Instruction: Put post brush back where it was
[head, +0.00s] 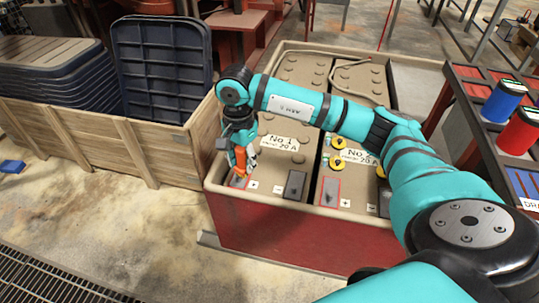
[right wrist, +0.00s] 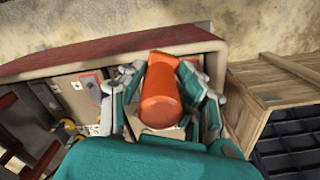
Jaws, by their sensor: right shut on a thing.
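The post brush, with an orange body (head: 240,158), is held in my right gripper (head: 245,168). In the right wrist view the orange brush (right wrist: 160,92) sits between the two fingers, which close on it from both sides. The gripper is over the front left corner of the battery labelled No 1 (head: 283,141), above a red-outlined rectangle (head: 239,183) on its top. The brush's lower end is hidden, so I cannot tell whether it touches the battery. My left gripper does not show.
The No 2 battery (head: 352,156) stands right of No 1 in the red case (head: 290,232), with yellow caps. A wooden crate (head: 147,153) with dark grey trays is close on the left. A rack with blue (head: 503,102) and red containers (head: 520,132) stands at right.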

